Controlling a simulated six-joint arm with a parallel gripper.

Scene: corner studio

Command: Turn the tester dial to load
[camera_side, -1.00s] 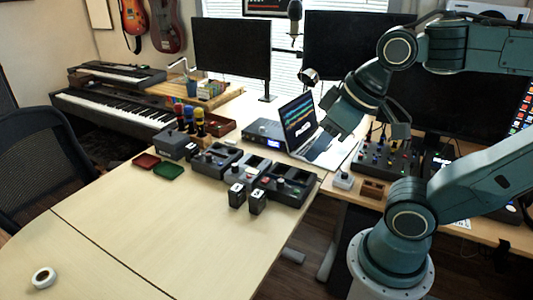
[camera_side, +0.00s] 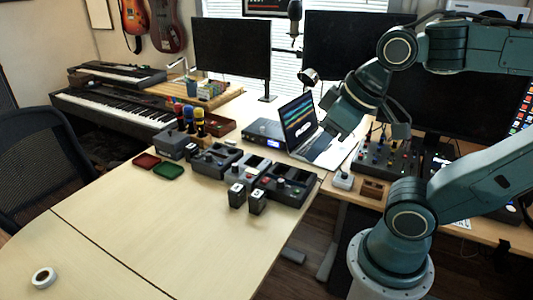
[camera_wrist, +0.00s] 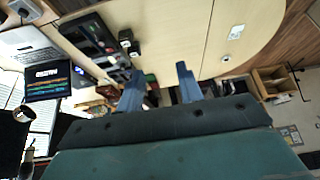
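Several dark boxes with knobs stand in a row on the pale table; I cannot tell for sure which holds the tester dial. The nearest dark box (camera_side: 287,185) has a knob and small coloured parts on top. Beside it are a grey unit (camera_side: 248,168), another dark unit (camera_side: 216,160) and a dark box with a sloped front (camera_side: 174,145). Dial markings are too small to read. My gripper (camera_wrist: 158,88) is open and empty, its two fingers apart in the wrist view. In the side view it hangs above and right of the boxes, touching none.
Two small black blocks (camera_side: 237,196) stand before the boxes. Red (camera_side: 147,161) and green trays (camera_side: 168,171), an open laptop (camera_side: 312,138) and a small grey knob box (camera_side: 343,180) are near. A white roll (camera_side: 43,277) lies at front left.

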